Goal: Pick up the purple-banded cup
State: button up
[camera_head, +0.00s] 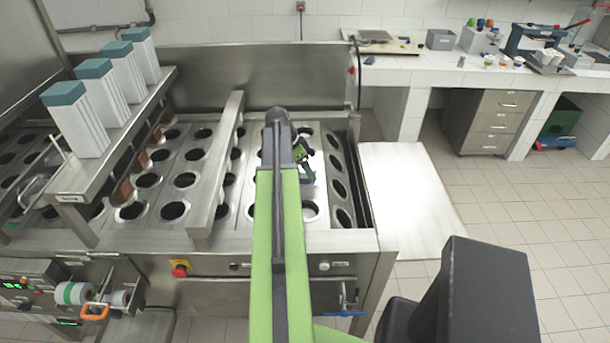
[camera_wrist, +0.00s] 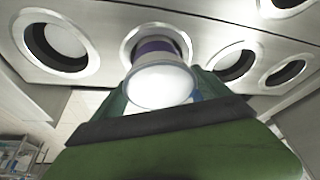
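The purple-banded cup (camera_wrist: 157,48) shows in the wrist view as a white round piece with a purple band behind it, at one of the round holes of the metal plate. My gripper (camera_wrist: 160,82) is around it, with one teal finger on each side. A small pale gap shows between the cup and the right finger, so the gripper looks open. Contact on the left side is not clear. In the head view my gripper (camera_head: 304,160) is low over the right-hand rows of holes, and my arm hides most of what is there; I cannot make out the cup.
The steel cup filler (camera_head: 212,248) has rows of empty round holes. A metal bar (camera_head: 217,165) runs left of my arm. Teal-topped white blocks (camera_head: 76,118) stand on a raised shelf at the left. A white tiled counter (camera_head: 430,62) is at the back right.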

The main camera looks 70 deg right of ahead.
jog(key=c, duration=1)
jog(key=shift+r, duration=0.15)
jog(key=shift+c, duration=0.3)
notch_tip(320, 180, up, 4)
jog(key=p, duration=0.4)
jog(key=shift+s+a+r+p, duration=0.1)
jog(key=shift+r+p, duration=0.1)
jog(key=shift+p, duration=0.15)
jog(key=s+a+r+p, duration=0.6)
jog(key=s, duration=0.3)
jog(key=shift+s+a, duration=0.15)
jog(key=shift+a, duration=0.15)
